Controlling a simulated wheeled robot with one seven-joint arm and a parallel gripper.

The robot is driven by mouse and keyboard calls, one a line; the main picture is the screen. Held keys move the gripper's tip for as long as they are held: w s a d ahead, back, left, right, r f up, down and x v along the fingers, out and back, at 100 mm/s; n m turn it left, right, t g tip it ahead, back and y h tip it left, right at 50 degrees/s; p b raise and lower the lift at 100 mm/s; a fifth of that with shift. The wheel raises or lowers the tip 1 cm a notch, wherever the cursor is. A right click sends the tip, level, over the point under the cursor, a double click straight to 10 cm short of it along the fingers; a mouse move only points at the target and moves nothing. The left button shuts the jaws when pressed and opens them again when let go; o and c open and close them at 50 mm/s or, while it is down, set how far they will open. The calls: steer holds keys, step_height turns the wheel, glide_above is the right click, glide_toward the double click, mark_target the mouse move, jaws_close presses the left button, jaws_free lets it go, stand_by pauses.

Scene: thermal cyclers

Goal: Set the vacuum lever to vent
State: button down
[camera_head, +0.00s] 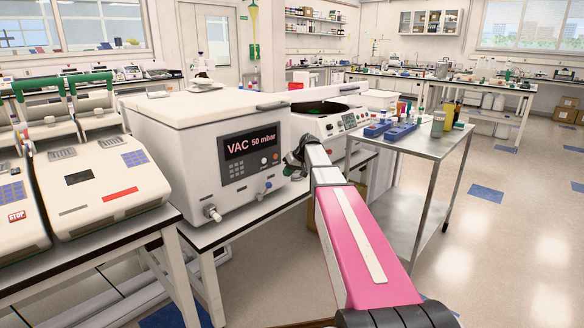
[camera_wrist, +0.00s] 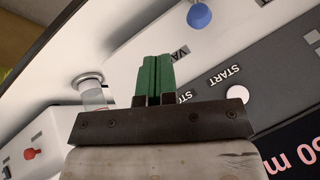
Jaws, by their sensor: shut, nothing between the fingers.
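The white vacuum unit (camera_head: 170,155) stands on the bench in the head view, its dark panel reading "VAC 50 mbar". A small lever with a blue knob (camera_head: 266,187) sits low on its front, below the panel. In the wrist view the blue knob (camera_wrist: 200,15) is at the top, beyond my fingertips and apart from them. A partly hidden label beginning "VA" lies near it. My gripper (camera_wrist: 154,58) has green fingers pressed together, empty, in front of the panel. In the head view my gripper (camera_head: 296,162) is just right of the panel, its fingers hard to make out.
A white START button (camera_wrist: 238,95) lies right of my fingers; a pale cylindrical fitting (camera_wrist: 91,90) and a red knob (camera_wrist: 29,154) lie left. A round-chambered machine (camera_head: 325,118) stands behind my arm. A metal cart (camera_head: 420,145) with blue racks is on the right. Thermal cyclers (camera_head: 95,175) stand left.

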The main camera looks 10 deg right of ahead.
steer(key=a+f, duration=0.3)
steer(key=a, duration=0.2)
steer(key=shift+a+f, duration=0.15)
steer(key=shift+f, duration=0.2)
steer(key=shift+s+a+r, duration=0.1)
steer(key=shift+s, duration=0.05)
steer(key=shift+s+a+r+h, duration=0.1)
steer(key=shift+a+h, duration=0.05)
steer(key=shift+h, duration=0.25)
steer(key=shift+s+a+r+t, duration=0.1)
steer(key=shift+t, duration=0.2)
steer(key=s+a+r+n+t+h, duration=0.1)
steer(key=s+a+n+t+h, duration=0.1)
steer(key=s+a+t+h, duration=0.2)
steer(key=a+t+h, duration=0.1)
steer(key=a+h, duration=0.1)
steer(key=shift+s+a+n+h, duration=0.35)
steer(key=shift+s+n+h, duration=0.05)
